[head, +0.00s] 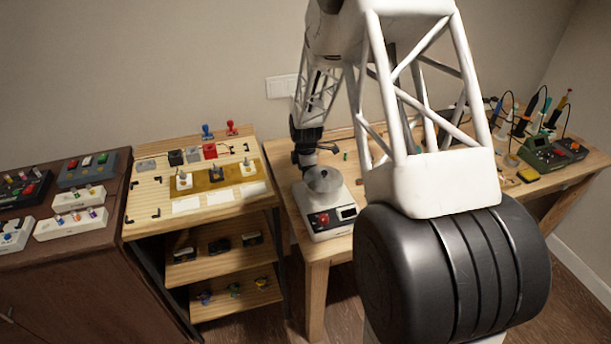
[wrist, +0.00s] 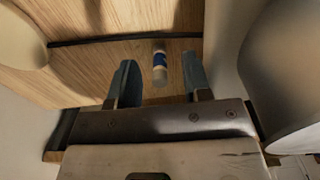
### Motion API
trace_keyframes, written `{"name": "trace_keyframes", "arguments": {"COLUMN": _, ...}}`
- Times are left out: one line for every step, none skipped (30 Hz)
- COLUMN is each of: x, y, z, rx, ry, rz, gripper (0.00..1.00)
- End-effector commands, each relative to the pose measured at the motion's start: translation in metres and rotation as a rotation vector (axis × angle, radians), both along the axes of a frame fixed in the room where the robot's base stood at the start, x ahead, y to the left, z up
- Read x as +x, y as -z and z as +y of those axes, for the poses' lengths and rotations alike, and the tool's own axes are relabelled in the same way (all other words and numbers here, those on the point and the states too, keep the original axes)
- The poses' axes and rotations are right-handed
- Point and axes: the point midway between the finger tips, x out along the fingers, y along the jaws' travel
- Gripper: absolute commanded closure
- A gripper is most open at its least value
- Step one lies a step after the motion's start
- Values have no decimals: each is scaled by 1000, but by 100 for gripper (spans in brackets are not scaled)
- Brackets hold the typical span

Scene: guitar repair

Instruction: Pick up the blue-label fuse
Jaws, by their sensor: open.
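The blue-label fuse (wrist: 160,66) is a small pale cylinder with a blue band, lying on a wooden surface in the wrist view. My gripper (wrist: 159,78) is open, with one blue-grey finger on each side of the fuse in the picture. Gaps show between the fuse and both fingers; I cannot tell how far the fingertips are above the wood. In the head view my gripper (head: 328,150) is small and dark, over the back of the wooden workbench. I cannot make out the fuse there.
A white device with a round metal top (head: 325,190) stands on the bench close to my gripper. A small green item (head: 345,156) lies to the gripper's right. A wooden shelf unit (head: 140,225) with parts stands left. Tools and a green device (head: 545,157) are at right.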

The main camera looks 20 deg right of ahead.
Motion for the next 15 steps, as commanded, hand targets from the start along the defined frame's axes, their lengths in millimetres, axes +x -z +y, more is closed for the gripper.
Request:
{"name": "trace_keyframes", "arguments": {"x": 0, "y": 0, "z": 0, "rx": 0, "ry": 0, "rz": 0, "gripper": 55}}
{"name": "trace_keyframes", "arguments": {"x": 0, "y": 0, "z": 0, "rx": 0, "ry": 0, "rz": 0, "gripper": 55}}
{"name": "trace_keyframes", "arguments": {"x": 0, "y": 0, "z": 0, "rx": 0, "ry": 0, "rz": 0, "gripper": 55}}
{"name": "trace_keyframes", "arguments": {"x": 0, "y": 0, "z": 0, "rx": 0, "ry": 0, "rz": 0, "gripper": 55}}
{"name": "trace_keyframes", "arguments": {"x": 0, "y": 0, "z": 0, "rx": 0, "ry": 0, "rz": 0, "gripper": 55}}
{"name": "trace_keyframes", "arguments": {"x": 0, "y": 0, "z": 0, "rx": 0, "ry": 0, "rz": 0, "gripper": 55}}
{"name": "trace_keyframes", "arguments": {"x": 0, "y": 0, "z": 0, "rx": 0, "ry": 0, "rz": 0, "gripper": 55}}
{"name": "trace_keyframes", "arguments": {"x": 0, "y": 0, "z": 0, "rx": 0, "ry": 0, "rz": 0, "gripper": 55}}
{"name": "trace_keyframes", "arguments": {"x": 0, "y": 0, "z": 0, "rx": 0, "ry": 0, "rz": 0, "gripper": 57}}
{"name": "trace_keyframes", "arguments": {"x": 0, "y": 0, "z": 0, "rx": 0, "ry": 0, "rz": 0, "gripper": 61}}
{"name": "trace_keyframes", "arguments": {"x": 0, "y": 0, "z": 0, "rx": 0, "ry": 0, "rz": 0, "gripper": 66}}
{"name": "trace_keyframes", "arguments": {"x": 0, "y": 0, "z": 0, "rx": 0, "ry": 0, "rz": 0, "gripper": 72}}
{"name": "trace_keyframes", "arguments": {"x": 0, "y": 0, "z": 0, "rx": 0, "ry": 0, "rz": 0, "gripper": 77}}
{"name": "trace_keyframes", "arguments": {"x": 0, "y": 0, "z": 0, "rx": 0, "ry": 0, "rz": 0, "gripper": 81}}
{"name": "trace_keyframes", "arguments": {"x": 0, "y": 0, "z": 0, "rx": 0, "ry": 0, "rz": 0, "gripper": 88}}
